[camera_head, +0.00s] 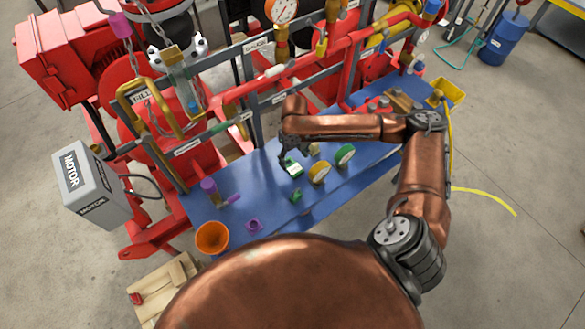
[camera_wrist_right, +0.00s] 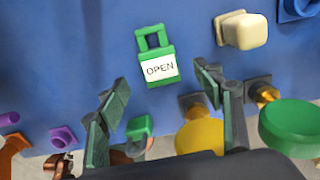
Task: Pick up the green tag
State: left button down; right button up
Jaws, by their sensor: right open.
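The green tag (camera_head: 293,169) lies on the blue bench top (camera_head: 238,189), near its middle. In the right wrist view the green tag (camera_wrist_right: 155,66) has a square loop at its far end and a white label reading OPEN. My right gripper (camera_head: 290,152) is over the bench close to the tag. In the wrist view its two fingers (camera_wrist_right: 160,95) are spread apart with nothing between them, and the tag lies just beyond the fingertips. My left gripper is not in view.
Near the tag are a yellow wheel (camera_head: 320,172), a green wheel (camera_head: 344,154), a small green object (camera_head: 295,195) and a cream block (camera_wrist_right: 243,30). An orange cup (camera_head: 212,238) and purple pieces (camera_head: 253,225) stand left. Red pipework (camera_head: 270,76) runs behind the bench.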

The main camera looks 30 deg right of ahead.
aim_at(294, 168)
notch_tip(294, 168, down, 5)
jog(key=shift+w+f, duration=0.1)
jog(key=shift+f, duration=0.05)
jog(key=c, duration=1.2)
jog(key=shift+c, duration=0.2)
notch_tip(294, 168, up, 10)
